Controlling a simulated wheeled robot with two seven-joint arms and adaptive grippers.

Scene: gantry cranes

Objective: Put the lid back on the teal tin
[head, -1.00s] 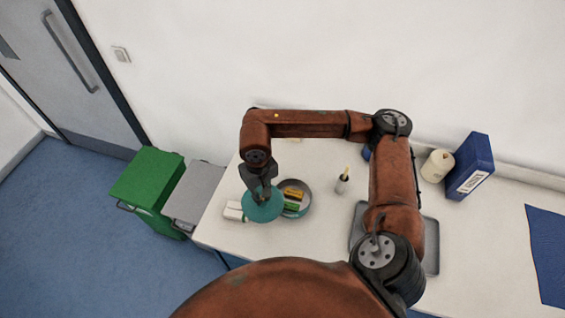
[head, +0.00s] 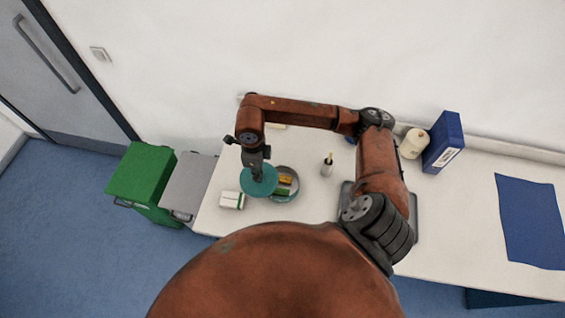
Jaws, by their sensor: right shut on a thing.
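The teal lid (head: 260,186) is a round disc. My right gripper (head: 257,173) is shut on it from above, at the top of the disc. The tin (head: 296,194) stands on the table just right of the lid, open side up. The lid overlaps its left part and hides it. I cannot tell whether lid and tin touch. A yellow thing and a green thing show inside the tin. My left gripper is not in view.
A white and green box (head: 231,201) lies left of the lid. A small pot with a stick (head: 327,168), a grey tray (head: 413,226), a cream canister (head: 413,144), a blue box (head: 442,142) and a blue mat (head: 531,222) are to the right. Bins (head: 143,181) stand left.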

